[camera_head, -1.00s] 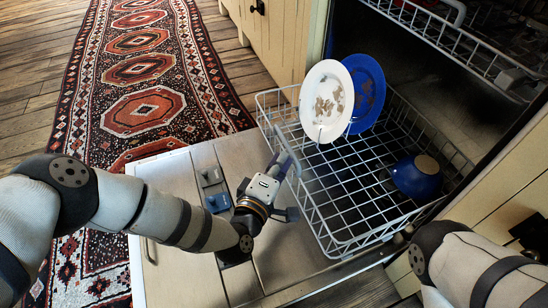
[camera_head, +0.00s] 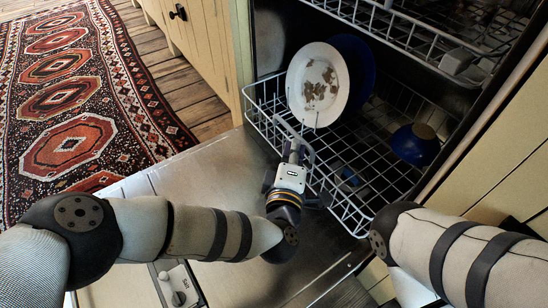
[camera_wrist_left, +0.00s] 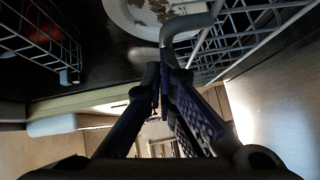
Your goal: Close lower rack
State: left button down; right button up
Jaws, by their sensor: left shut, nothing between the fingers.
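The lower rack (camera_head: 262,108) is a grey wire basket, largely inside the dishwasher, with its front over the open door. It holds a white plate with brown stains (camera_head: 318,86), a blue plate (camera_head: 360,72) behind it and a blue bowl (camera_head: 414,146). My left gripper (camera_head: 297,146) is shut and empty at the rack's front, by its raised handle (camera_head: 286,126). In the left wrist view the closed fingers (camera_wrist_left: 166,82) meet just under the grey handle bar (camera_wrist_left: 186,24); I cannot tell whether they touch. My right forearm shows at the right; its gripper is out of view.
The open dishwasher door (camera_head: 205,190) lies flat below the rack. The upper rack (camera_head: 425,38) hangs above, partly pulled out. Cream cabinets (camera_head: 205,45) stand at the left, and a patterned rug (camera_head: 75,143) lies on the wooden floor.

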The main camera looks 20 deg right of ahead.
pick_arm(q)
jog(key=w+d+b, duration=0.2)
jog(key=d+b, duration=0.1)
jog(key=d, duration=0.4)
jog(key=shift+w+b, duration=0.15)
jog(key=shift+b, duration=0.15)
jog(key=shift+a, duration=0.1)
